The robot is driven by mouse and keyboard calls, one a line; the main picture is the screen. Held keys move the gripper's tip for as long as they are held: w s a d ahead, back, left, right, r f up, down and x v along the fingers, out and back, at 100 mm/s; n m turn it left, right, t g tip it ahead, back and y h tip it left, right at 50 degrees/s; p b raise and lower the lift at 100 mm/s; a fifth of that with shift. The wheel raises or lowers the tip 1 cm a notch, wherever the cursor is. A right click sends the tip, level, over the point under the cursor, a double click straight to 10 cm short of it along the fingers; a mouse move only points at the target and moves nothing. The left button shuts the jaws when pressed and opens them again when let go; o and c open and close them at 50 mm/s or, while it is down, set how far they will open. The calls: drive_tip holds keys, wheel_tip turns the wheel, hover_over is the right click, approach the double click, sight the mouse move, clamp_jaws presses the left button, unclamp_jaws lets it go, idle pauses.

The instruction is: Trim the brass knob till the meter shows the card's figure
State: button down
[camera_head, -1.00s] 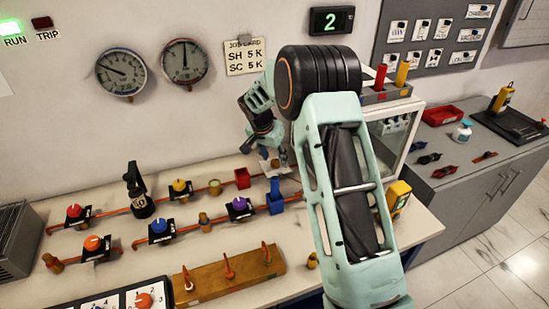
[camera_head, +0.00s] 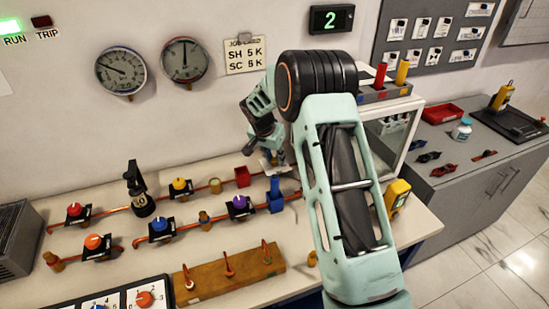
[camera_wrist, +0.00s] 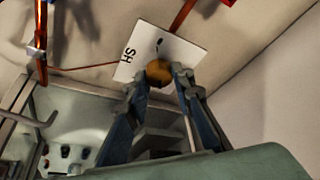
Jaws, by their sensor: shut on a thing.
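The brass knob (camera_wrist: 159,72) sits between my gripper's fingertips (camera_wrist: 160,82) in the wrist view. My gripper is shut on it. A white plate (camera_wrist: 180,50) marked SH lies behind the knob. In the head view my gripper (camera_head: 271,160) is low at the back of the bench, and the knob is hidden there. The job card (camera_head: 245,55) on the wall reads SH and SC, each with a small figure and K. Two round meters hang left of it: the left meter (camera_head: 121,68) and the right meter (camera_head: 184,61), whose needle points near straight up. A display (camera_head: 331,18) shows 2.
Copper pipes with coloured valves, such as the orange valve (camera_head: 93,242), run along the bench left of my arm. A yellow device (camera_head: 397,193) stands right of my arm.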

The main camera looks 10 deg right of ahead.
drive_tip(key=n+b, duration=0.1)
drive_tip(key=n, duration=0.1)
drive_tip(key=shift+d+n+t+y+b, duration=0.1)
drive_tip(key=shift+n+t+y+b, duration=0.2)
drive_tip(key=shift+n+y+b, duration=0.1)
drive_tip(key=shift+d+n+y, duration=0.1)
drive_tip(key=shift+n+y, duration=0.3)
drive_tip(key=shift+n, duration=0.4)
drive_tip(key=n+y+p, duration=0.1)
drive_tip(key=n, duration=0.3)
drive_tip(key=shift+r+y, duration=0.1)
drive_tip(key=shift+y, duration=0.3)
drive_tip(key=shift+n+y+p, duration=0.3)
drive_tip(key=shift+n+y, duration=0.2)
drive_tip(key=shift+n, duration=1.2)
drive_tip(key=c, duration=1.7)
unclamp_jaws()
drive_tip(key=shift+o, duration=0.2)
